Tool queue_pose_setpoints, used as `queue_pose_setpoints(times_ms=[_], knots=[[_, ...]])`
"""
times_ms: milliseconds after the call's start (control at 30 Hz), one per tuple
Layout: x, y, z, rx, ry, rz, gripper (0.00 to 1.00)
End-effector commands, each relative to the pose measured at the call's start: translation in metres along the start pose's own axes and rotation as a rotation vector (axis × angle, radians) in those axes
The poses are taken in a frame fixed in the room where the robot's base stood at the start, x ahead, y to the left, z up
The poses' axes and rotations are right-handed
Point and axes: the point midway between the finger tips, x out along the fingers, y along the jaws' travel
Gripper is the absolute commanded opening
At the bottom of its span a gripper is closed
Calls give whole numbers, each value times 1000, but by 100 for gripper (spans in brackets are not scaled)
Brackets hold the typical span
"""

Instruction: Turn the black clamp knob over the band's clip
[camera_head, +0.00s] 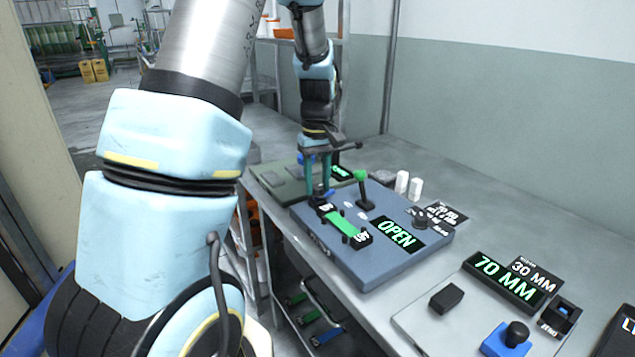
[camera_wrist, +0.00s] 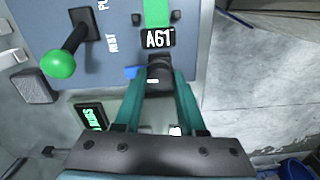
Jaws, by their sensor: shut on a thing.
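The grey-blue fixture (camera_head: 372,268) lies on the bench with a green band (camera_head: 341,220) stretched across it. The band has a black clip at each end; the clip marked A61 (camera_wrist: 158,38) shows in the wrist view. My gripper (camera_head: 318,190) points down at the far-left end of the band. In the wrist view its teal fingers (camera_wrist: 159,84) are shut on the black clamp knob (camera_wrist: 160,68), right beside the A61 clip. The fingers hide the knob's sides. The fixture's display (camera_head: 397,235) reads OPEN.
A green-balled lever (camera_head: 361,178) stands close to my gripper; it also shows in the wrist view (camera_wrist: 58,64). A black knob (camera_head: 420,217) is on the fixture's right. A 70 MM display (camera_head: 505,280) and blue block (camera_head: 506,341) are nearer right.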

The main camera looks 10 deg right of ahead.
Motion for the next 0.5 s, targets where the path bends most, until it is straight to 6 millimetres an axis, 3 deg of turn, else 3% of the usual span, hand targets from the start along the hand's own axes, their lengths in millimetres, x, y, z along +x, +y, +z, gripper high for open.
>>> queue_pose_setpoints(times_ms=[267,500], knots=[[0,-1,-1,82,0,0,0],[0,-1,-1,264,1,0,0]])
